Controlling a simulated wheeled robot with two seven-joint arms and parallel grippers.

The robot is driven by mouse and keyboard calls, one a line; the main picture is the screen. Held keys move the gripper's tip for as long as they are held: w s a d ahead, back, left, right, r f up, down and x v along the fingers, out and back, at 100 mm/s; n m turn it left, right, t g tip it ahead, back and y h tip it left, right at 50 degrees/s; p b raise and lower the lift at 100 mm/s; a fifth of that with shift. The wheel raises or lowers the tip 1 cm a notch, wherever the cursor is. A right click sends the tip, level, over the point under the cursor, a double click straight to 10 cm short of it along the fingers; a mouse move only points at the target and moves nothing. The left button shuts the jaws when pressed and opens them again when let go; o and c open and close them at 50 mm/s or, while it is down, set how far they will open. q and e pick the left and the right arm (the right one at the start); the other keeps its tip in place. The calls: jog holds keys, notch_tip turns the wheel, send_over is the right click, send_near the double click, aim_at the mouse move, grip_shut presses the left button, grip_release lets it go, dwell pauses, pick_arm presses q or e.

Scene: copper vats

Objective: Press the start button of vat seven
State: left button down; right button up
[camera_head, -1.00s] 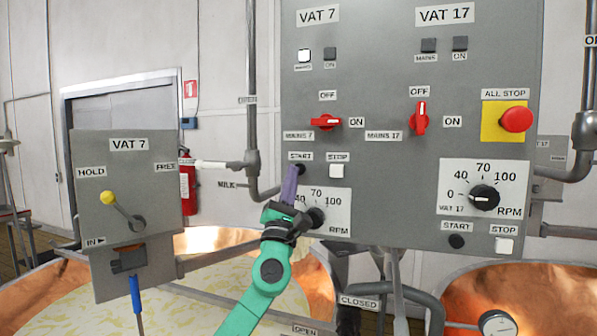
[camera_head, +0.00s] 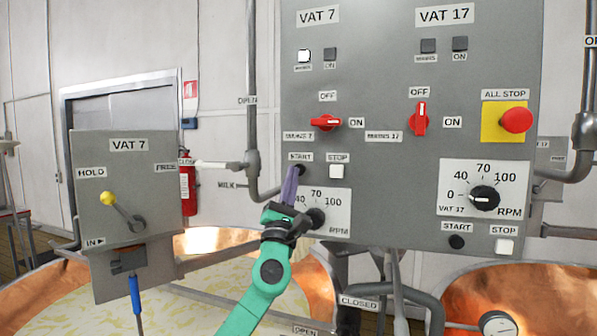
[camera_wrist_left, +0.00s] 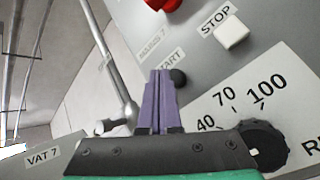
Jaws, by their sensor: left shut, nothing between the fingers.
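The dark round start button of vat seven (camera_head: 300,170) is on the grey panel under the START label, left of the white stop button (camera_head: 337,171). It also shows in the left wrist view (camera_wrist_left: 179,77), partly behind the fingertips. My left gripper (camera_head: 291,170) is shut and empty, its purple fingers pointing up at the button's lower left edge. In the left wrist view the shut fingertips (camera_wrist_left: 159,73) overlap the button's left side. I cannot tell whether they touch it. The vat seven mains switch (camera_head: 326,122) is red and its handle lies sideways. My right gripper is not in view.
The vat seven speed knob (camera_head: 316,218) is close to the gripper's right. The red all-stop button (camera_head: 516,120) and vat 17 start button (camera_head: 457,242) are further right. A lever box (camera_head: 150,165) stands left. Copper vats are below.

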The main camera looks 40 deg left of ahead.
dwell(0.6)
pick_arm(q)
jog(key=shift+w+a, duration=0.15)
jog(key=shift+w, duration=0.3)
jog(key=shift+w+a+b, duration=0.15)
jog(key=shift+w+b, duration=0.25)
jog(key=shift+b, duration=0.15)
dwell(0.4)
jog(key=shift+s+r, duration=0.1)
jog(key=shift+s+d+p, duration=0.25)
jog(key=shift+s+p, duration=0.25)
jog(key=shift+s, duration=0.25)
jog(key=s, duration=0.1)
jog(key=s+d+p, duration=0.1)
jog(key=s, duration=0.1)
jog(key=s+p, duration=0.1)
jog(key=shift+s+d, duration=0.35)
